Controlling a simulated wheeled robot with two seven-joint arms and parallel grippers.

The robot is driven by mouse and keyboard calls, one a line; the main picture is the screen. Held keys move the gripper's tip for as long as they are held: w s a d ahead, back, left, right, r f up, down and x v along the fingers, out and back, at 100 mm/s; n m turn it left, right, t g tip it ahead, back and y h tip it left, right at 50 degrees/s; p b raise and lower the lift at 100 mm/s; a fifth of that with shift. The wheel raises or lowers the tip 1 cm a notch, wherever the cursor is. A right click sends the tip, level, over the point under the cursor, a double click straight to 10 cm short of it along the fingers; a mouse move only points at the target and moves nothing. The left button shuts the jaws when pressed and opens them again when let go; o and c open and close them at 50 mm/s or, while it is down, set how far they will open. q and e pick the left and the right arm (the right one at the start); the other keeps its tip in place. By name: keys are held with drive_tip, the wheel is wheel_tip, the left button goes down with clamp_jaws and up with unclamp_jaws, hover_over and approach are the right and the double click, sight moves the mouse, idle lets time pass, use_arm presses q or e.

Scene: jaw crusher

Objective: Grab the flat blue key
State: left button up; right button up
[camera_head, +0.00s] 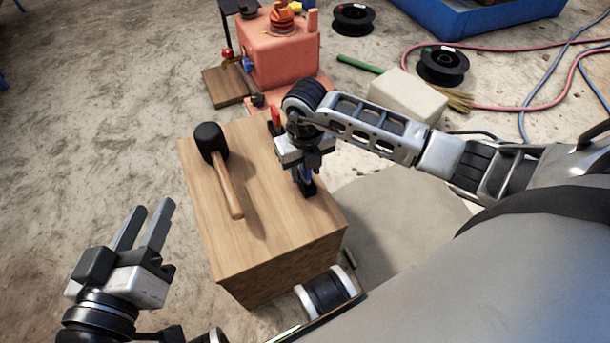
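A small bit of blue (309,174), likely the flat blue key, shows at the fingers of my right gripper (306,186). Most of it is hidden by the gripper. My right gripper points down over the right side of the wooden block (258,240), with its fingertips at or just above the top. I cannot tell whether its fingers are closed on the blue piece. My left gripper (154,208) is open and empty, out over the floor to the left of the block.
A black-headed mallet (229,190) lies on the left part of the block's top. A red part (276,115) stands at its back edge. The salmon-coloured crusher (275,55) is behind. Black spools (442,66), hoses and a pale block (405,97) lie back right. The left floor is clear.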

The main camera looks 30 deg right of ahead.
drive_tip(key=shift+f, duration=0.1)
clamp_jaws()
